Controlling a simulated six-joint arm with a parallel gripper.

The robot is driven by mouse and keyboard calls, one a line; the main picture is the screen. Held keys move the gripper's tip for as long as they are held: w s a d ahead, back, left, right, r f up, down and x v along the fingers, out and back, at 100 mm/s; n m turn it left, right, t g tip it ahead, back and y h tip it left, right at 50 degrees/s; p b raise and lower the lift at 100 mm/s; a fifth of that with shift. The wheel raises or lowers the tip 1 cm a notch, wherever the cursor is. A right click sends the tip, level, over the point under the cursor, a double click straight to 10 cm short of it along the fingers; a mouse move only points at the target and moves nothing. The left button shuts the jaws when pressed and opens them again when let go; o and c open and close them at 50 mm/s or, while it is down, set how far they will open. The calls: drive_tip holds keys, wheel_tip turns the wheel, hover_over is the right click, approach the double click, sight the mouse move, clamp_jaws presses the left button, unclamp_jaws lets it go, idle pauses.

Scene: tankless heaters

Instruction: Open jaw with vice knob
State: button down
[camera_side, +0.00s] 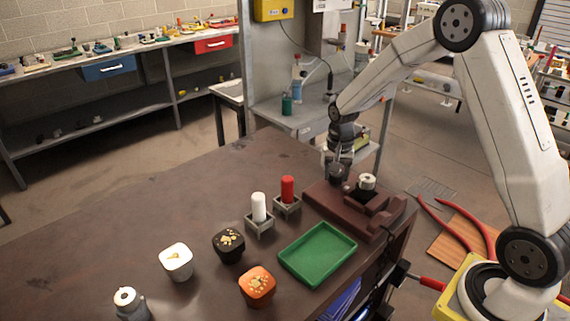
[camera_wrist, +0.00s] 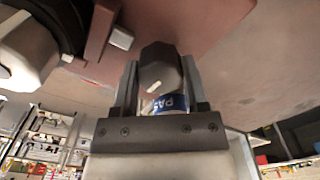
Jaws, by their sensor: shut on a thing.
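The reddish-brown vice (camera_side: 325,203) sits near the right edge of the dark table in the side view. A silver cylindrical part (camera_side: 367,182) stands upright on it. My gripper (camera_side: 338,181) reaches down at the vice's far left end, beside the silver part. In the wrist view my gripper (camera_wrist: 159,88) is shut on a dark faceted knob (camera_wrist: 160,66) with a pale pointer mark. Part of the vice (camera_wrist: 101,30) and the pale silver part (camera_wrist: 28,52) show at upper left there. The knob is hidden by my gripper in the side view.
A green tray (camera_side: 318,254) lies in front of the vice. White (camera_side: 259,207) and red (camera_side: 288,189) cylinders stand in small holders left of it. White (camera_side: 176,261), black (camera_side: 229,243) and orange (camera_side: 257,286) containers stand further left. The table's back left is clear.

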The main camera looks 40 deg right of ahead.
drive_tip(key=n, duration=1.3)
drive_tip(key=shift+n, duration=2)
drive_tip(key=shift+c, duration=0.5)
unclamp_jaws()
drive_tip(key=shift+r, duration=0.1)
